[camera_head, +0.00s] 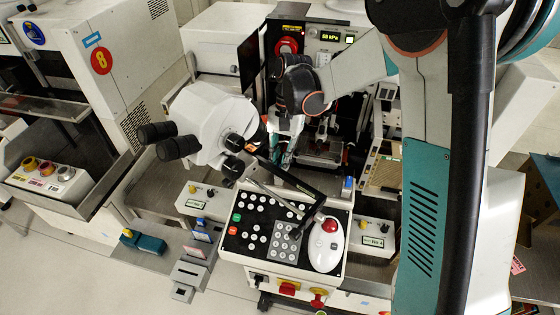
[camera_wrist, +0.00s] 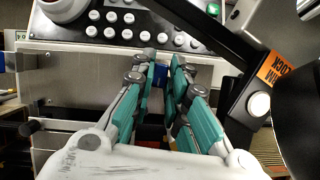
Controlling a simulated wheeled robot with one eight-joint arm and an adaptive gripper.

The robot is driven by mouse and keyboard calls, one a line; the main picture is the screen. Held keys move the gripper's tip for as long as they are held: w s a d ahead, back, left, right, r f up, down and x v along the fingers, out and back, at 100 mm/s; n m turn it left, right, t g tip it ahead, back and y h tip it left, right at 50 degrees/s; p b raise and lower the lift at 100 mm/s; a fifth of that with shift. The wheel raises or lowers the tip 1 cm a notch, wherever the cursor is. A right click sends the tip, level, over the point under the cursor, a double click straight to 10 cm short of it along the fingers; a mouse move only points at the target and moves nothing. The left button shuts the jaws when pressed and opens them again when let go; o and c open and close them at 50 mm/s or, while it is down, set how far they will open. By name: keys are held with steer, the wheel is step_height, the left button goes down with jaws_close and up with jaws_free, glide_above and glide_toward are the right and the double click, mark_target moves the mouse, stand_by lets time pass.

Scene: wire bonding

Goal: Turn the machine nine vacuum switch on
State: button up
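The machine in the middle carries a dark upper panel with a lit display reading about "60 kPa" (camera_head: 330,37). A small pale-green lit square (camera_head: 350,40) sits right of the display, and a red round knob (camera_head: 287,46) is to its left. I cannot read a label that marks which control is the vacuum switch. My gripper (camera_head: 289,157) hangs in front of this machine, beside the microscope and below the panel. In the wrist view my gripper (camera_wrist: 164,60) has teal-padded fingers angled inward with a narrow gap between the tips. It holds nothing that I can see.
A white microscope (camera_head: 210,125) with black eyepieces stands close left of my gripper. A control console (camera_head: 340,275) with white buttons and a red-topped mouse-like device (camera_head: 326,240) is in front. A machine marked 8 (camera_head: 101,61) stands left. A black bar (camera_wrist: 205,30) crosses near my fingers.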

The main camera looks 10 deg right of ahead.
steer(key=shift+o, duration=1.4)
steer(key=v, duration=1.2)
steer(key=shift+w, duration=0.1)
steer(key=shift+c, duration=0.4)
